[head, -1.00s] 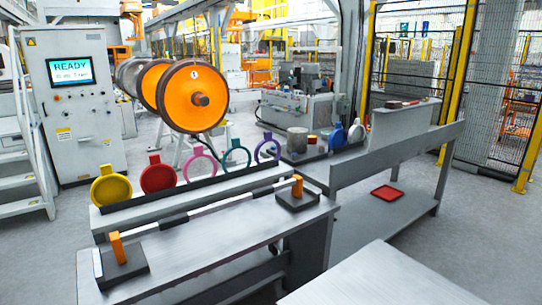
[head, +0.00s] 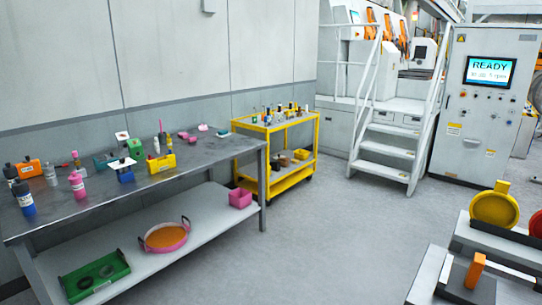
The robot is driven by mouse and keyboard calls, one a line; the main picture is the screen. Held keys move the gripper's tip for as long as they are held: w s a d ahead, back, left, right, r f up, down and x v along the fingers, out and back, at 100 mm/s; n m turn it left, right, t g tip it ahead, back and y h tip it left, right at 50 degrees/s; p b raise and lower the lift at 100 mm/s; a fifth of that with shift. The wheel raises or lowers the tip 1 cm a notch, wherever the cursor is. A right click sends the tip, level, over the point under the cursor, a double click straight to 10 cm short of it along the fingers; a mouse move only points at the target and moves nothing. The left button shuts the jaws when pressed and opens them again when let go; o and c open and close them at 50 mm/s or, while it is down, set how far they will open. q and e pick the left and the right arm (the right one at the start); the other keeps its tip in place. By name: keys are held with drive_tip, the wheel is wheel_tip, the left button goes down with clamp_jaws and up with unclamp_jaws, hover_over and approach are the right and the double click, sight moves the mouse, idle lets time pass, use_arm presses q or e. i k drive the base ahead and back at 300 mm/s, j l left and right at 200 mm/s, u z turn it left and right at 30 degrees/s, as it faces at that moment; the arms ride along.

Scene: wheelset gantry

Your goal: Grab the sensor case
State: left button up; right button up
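I cannot tell for sure which thing is the sensor case. Several small case-like things stand on the long grey workbench (head: 215,158) at the left: an orange box (head: 30,169), a green box (head: 104,160), a yellow block-like case (head: 161,163) and a blue piece with a white top (head: 124,171). On the lower shelf lie a green tray (head: 94,277) with dark round parts and a pink round pan (head: 165,237) with an orange inside. A pink open bin (head: 240,198) stands at the shelf's right end. Neither of my grippers shows.
A yellow cart (head: 277,153) with bottles and small parts stands beyond the workbench. Grey stairs (head: 388,150) and a cabinet with a READY screen (head: 490,72) stand behind. A stand with a yellow ring (head: 494,208) is at the right. The floor (head: 330,240) between is clear.

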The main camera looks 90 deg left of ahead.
sight(158, 165)
drive_tip(key=u, duration=3.55)
drive_tip(key=i+u, duration=0.15)
drive_tip(key=i, duration=0.5)
drive_tip(key=i+l+u, duration=0.2)
drive_tip(key=i, duration=0.4)
drive_tip(key=i+l+u, duration=0.15)
drive_tip(key=i, duration=0.5)
